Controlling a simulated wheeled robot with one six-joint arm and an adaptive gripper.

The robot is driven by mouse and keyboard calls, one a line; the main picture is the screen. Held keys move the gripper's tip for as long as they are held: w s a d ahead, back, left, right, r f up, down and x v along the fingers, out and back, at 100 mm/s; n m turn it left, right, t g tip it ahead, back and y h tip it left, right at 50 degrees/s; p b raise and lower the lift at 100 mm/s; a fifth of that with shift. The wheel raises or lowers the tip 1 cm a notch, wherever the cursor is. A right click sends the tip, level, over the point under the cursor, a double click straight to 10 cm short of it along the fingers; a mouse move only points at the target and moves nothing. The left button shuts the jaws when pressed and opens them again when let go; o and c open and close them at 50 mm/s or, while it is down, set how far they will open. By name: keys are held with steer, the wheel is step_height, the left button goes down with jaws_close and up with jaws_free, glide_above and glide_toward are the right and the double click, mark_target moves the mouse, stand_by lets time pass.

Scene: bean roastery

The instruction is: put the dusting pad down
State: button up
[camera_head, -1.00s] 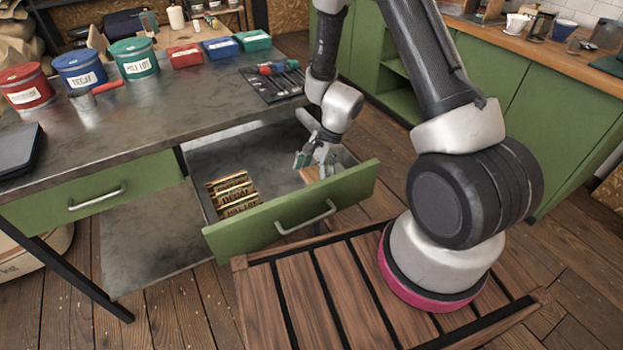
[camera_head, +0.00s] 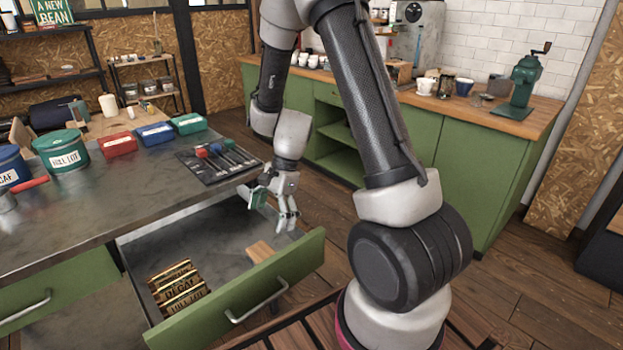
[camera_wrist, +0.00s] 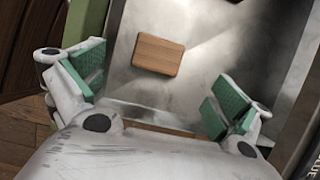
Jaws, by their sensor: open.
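The dusting pad looks to be the small wooden-topped block (camera_head: 260,251) lying flat on the floor of the open drawer, towards its right end. It also shows in the wrist view (camera_wrist: 158,55), a tan rounded rectangle on grey metal. My gripper (camera_head: 275,212) is above the drawer's right end, apart from the block. In the wrist view my gripper (camera_wrist: 155,95) has its green-padded fingers spread wide with nothing between them. The open drawer (camera_head: 215,235) has a green front with a bar handle.
Several labelled bars (camera_head: 176,287) lie in the drawer's left part. The steel worktop (camera_head: 130,190) above holds tins, small boxes and a dark mat with tools (camera_head: 219,158) near its right edge. The drawer floor between bars and block is clear.

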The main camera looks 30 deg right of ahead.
step_height(320, 180, up, 11)
steer(key=s+d+n+t, duration=0.1)
steer(key=s+d+n, duration=0.15)
steer(key=n, duration=0.25)
steer(key=s+d+r+n+t+h, duration=0.2)
steer(key=s+d+r+n, duration=0.2)
steer(key=s+r, duration=0.4)
steer(key=s+d+r+n+t+h, duration=0.2)
steer(key=s+d+r+n, duration=0.3)
steer(key=s+r, duration=0.3)
steer(key=shift+s+n, duration=0.15)
steer(key=shift+n, duration=0.65)
